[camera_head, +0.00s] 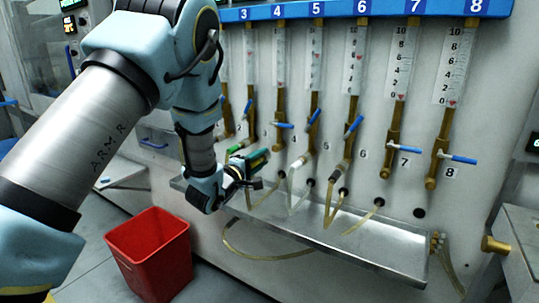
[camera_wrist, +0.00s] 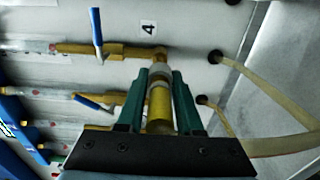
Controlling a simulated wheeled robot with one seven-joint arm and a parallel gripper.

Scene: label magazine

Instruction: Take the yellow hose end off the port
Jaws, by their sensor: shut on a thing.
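My gripper (camera_wrist: 159,78) is shut on the yellow hose end (camera_wrist: 160,105), its green fingers on either side of it. In the wrist view a pale ring and the brass port (camera_wrist: 162,55) beside the number 4 label show just beyond the hose end, in line with it. I cannot tell whether the hose end is still seated on the port. In the head view my gripper (camera_head: 249,156) is low at the panel, above the metal tray, and hides the hose end.
Brass valves with blue levers (camera_head: 459,159) stand along the panel to the right. Pale hoses (camera_head: 334,205) loop down to holes above the metal tray (camera_head: 385,245). A red bin (camera_head: 150,250) stands on the floor below my arm. The floor around the bin looks clear.

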